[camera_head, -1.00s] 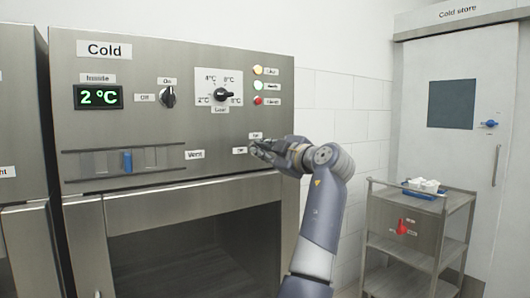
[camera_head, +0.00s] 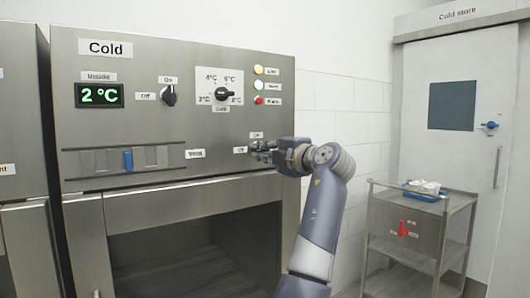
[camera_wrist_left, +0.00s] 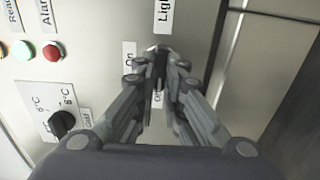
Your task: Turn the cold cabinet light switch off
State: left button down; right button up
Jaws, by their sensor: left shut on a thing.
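The cold cabinet (camera_head: 190,55) has a light switch at the lower right of its panel. In the left wrist view the dark light switch (camera_wrist_left: 160,70) sits between my fingers, below the Light label (camera_wrist_left: 164,14). Its On label (camera_wrist_left: 129,53) is at its left there and its Off label (camera_wrist_left: 157,98) below it, partly covered. My left gripper (camera_head: 263,147) is shut on the switch and also shows in the left wrist view (camera_wrist_left: 160,66). The handle seems to run lengthwise toward the Off label, but the fingers hide much of it. My right gripper is not in view.
The panel also bears an On/Off knob (camera_head: 168,96), a temperature dial (camera_head: 222,93), indicator lamps (camera_head: 259,85) and a blue vent slider (camera_head: 128,160). A steel trolley (camera_head: 405,262) stands at right, before the cold store door (camera_head: 462,165).

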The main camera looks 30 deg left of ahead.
pick_arm(q)
jog(key=shift+r, duration=0.1)
dwell(0.3)
jog(key=c, duration=1.7)
grip_release()
jog(key=shift+a, duration=0.1)
jog(key=v, duration=1.2)
